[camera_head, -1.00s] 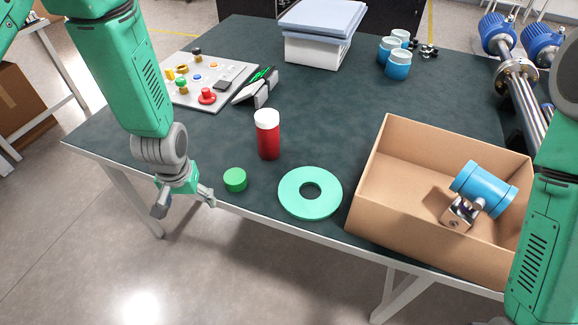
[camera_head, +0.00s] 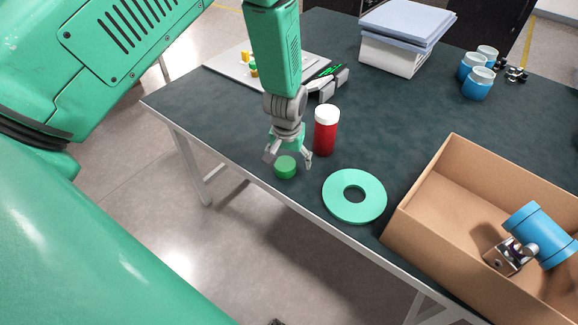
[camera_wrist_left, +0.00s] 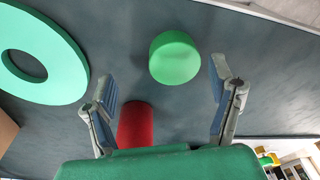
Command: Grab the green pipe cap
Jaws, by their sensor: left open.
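The green pipe cap (camera_head: 285,168) is a short green cylinder standing on the dark table near its front edge. My left gripper (camera_head: 288,161) is open right at the cap, its fingers spread to either side in the head view. In the left wrist view the cap (camera_wrist_left: 174,58) lies between and beyond the two open fingertips (camera_wrist_left: 165,85), with no visible contact. My right gripper is not in view.
A red bottle with white lid (camera_head: 326,130) stands close to the right of my left gripper. A flat green ring (camera_head: 354,213) lies right of the cap. Blue-white containers (camera_head: 478,84) stand farther back.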

